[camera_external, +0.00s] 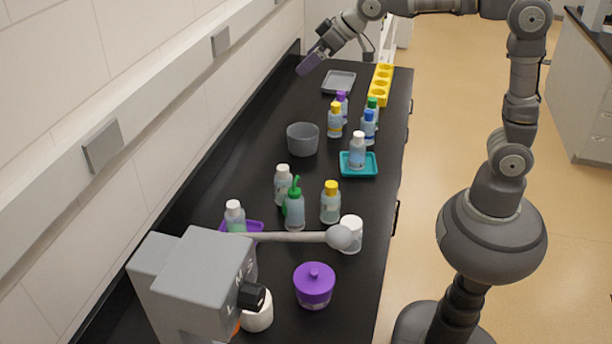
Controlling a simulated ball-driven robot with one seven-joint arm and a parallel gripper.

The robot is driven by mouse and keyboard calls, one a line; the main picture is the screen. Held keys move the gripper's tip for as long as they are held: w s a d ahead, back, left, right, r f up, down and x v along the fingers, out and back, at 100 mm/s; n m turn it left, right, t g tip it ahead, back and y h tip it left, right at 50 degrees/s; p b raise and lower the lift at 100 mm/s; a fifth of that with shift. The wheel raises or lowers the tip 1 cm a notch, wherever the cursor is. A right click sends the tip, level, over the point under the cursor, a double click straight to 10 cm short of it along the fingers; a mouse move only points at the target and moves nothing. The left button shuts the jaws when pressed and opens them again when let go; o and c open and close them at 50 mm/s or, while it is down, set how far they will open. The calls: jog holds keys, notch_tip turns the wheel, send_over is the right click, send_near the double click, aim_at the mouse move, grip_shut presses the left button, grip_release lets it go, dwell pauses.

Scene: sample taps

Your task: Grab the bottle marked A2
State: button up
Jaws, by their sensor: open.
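Several capped bottles stand upright on the black bench, and their labels are too small to read, so I cannot tell which is A2. Towards the far end are a yellow-capped bottle (335,123), a purple-capped bottle (343,107), a green-capped bottle (372,113) and a blue-capped bottle (368,131). A white-capped bottle (357,153) stands in a teal tray (372,172). Nearer are another yellow-capped bottle (330,205), a white-capped bottle (283,187) and one (235,217) in a purple tray (256,227). My gripper (308,64) is open and empty above the bench's far end, apart from all bottles.
A green-spouted bottle (294,210), grey bowl (303,140), white cup (350,236), purple-lidded jar (314,286) and grey machine (192,282) stand on the bench. A yellow rack (381,85) and grey tray (338,82) lie at the far end. A wall bounds the left.

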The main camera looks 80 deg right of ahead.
jog(key=s+r+t+b, duration=0.4)
jog(key=s+r+b, duration=0.1)
jog(key=r, duration=0.3)
jog(key=shift+s+d+r+b, duration=0.25)
jog(key=shift+s+r+b, duration=0.05)
jog(key=shift+s+b, duration=0.05)
jog(key=s+r+t+b, duration=0.1)
jog(key=s+r, duration=0.2)
jog(key=s+r+t+b, duration=0.1)
jog(key=s+r+b, duration=0.1)
jog(key=s+r, duration=0.1)
jog(key=shift+s+d+r+t, duration=0.1)
jog(key=shift+d+r+t, duration=0.05)
jog(key=shift+r+t, duration=0.2)
jog(key=shift+c, duration=0.8)
jog(key=shift+r, duration=0.35)
